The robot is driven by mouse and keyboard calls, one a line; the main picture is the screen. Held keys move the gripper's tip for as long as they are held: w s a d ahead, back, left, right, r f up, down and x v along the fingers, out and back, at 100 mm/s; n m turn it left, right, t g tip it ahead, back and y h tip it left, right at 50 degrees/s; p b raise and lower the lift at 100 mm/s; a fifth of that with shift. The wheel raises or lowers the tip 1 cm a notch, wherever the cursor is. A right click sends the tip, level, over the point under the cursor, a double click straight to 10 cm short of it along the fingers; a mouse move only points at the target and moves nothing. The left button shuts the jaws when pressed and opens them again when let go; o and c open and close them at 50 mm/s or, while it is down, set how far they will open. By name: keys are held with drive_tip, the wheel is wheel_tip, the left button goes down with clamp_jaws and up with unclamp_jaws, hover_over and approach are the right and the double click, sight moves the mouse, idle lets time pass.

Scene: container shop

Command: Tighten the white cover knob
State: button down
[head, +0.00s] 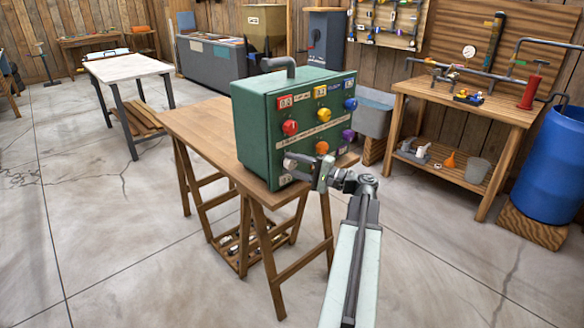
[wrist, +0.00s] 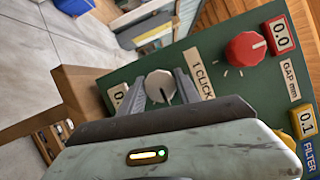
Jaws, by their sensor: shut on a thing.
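The green control box (head: 255,125) stands on a wooden trestle table (head: 200,130). The white cover knob (wrist: 159,84) is on its front face in the wrist view, with a dark pointer line on it. My gripper (wrist: 161,92) has one finger on each side of this knob and is shut on it. In the head view my gripper (head: 303,167) is at the lower left of the box front, and it largely hides the knob there.
A red knob (head: 290,127) is above my gripper and an orange knob (head: 322,147) is close to its right. Yellow (head: 324,114), blue (head: 351,104) and purple (head: 348,134) knobs are farther off. Open concrete floor (head: 430,260) lies right of the trestle table.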

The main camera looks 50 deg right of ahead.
idle(0.3)
drive_tip(key=c, duration=0.9)
unclamp_jaws()
drive_tip(key=shift+o, duration=0.2)
drive_tip(key=v, duration=0.8)
drive_tip(key=shift+b, duration=0.3)
drive_tip(key=shift+f, duration=0.1)
